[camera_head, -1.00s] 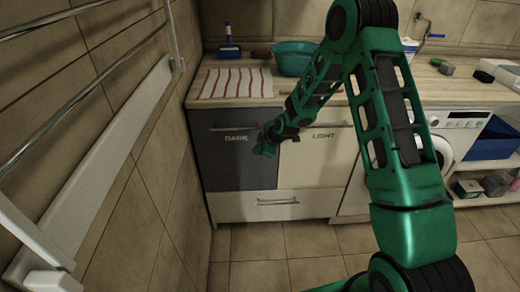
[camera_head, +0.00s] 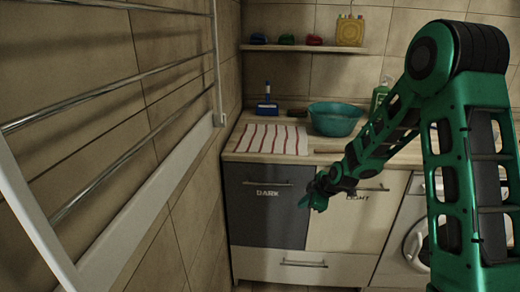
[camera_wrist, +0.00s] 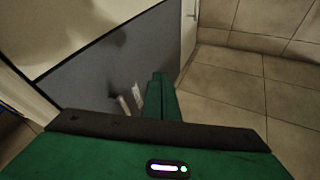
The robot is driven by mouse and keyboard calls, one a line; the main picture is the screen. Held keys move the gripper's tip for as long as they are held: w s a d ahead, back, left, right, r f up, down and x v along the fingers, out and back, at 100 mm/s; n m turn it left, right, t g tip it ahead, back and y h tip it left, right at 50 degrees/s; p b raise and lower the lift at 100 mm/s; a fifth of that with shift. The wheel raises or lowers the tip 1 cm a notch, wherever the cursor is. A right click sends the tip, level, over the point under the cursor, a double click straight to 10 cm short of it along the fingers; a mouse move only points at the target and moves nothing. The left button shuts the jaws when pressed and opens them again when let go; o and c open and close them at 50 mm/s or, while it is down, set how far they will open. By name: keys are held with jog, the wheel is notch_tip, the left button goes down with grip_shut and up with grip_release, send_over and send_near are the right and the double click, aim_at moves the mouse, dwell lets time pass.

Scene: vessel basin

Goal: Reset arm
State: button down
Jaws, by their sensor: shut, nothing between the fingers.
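My gripper (camera_head: 314,197) is green and hangs in front of the cabinet, near the edge between the grey front marked DARK (camera_head: 265,205) and the cream front marked LIGHT (camera_head: 345,220). It is empty. In the wrist view, its fingers (camera_wrist: 160,98) show shut together, with the grey cabinet front (camera_wrist: 100,65) beyond them and the tiled floor (camera_wrist: 230,110) to the right. My green arm reaches in from the right and covers part of the counter and the washing machine.
A teal basin (camera_head: 335,118) and a red-striped cloth (camera_head: 272,139) lie on the counter (camera_head: 240,135). A green bottle (camera_head: 380,96) stands behind. A shelf (camera_head: 300,48) holds small coloured items. A wall drying rack (camera_head: 90,115) is at left. A washing machine (camera_head: 405,245) is at right.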

jog(key=s+d+r+m+g+h, duration=0.1)
jog(key=s+d+r+m+h, duration=0.1)
jog(key=s+d+r+m, duration=0.55)
jog(key=s+d+r+m+g+h, duration=0.15)
jog(key=s+d+r, duration=0.25)
jog(key=s+d, duration=0.5)
jog(key=s+r+m+g, duration=0.1)
jog(key=s+r+m, duration=0.1)
jog(key=s, duration=0.7)
jog(key=s+r+m+g, duration=0.1)
jog(key=s+r+m, duration=0.1)
jog(key=s+m, duration=0.3)
jog(key=s+d+r+m+g, duration=0.1)
jog(key=s+m, duration=0.3)
jog(key=s, duration=0.9)
jog(key=shift+s+r+g+y, duration=0.35)
jog(key=shift+r, duration=0.15)
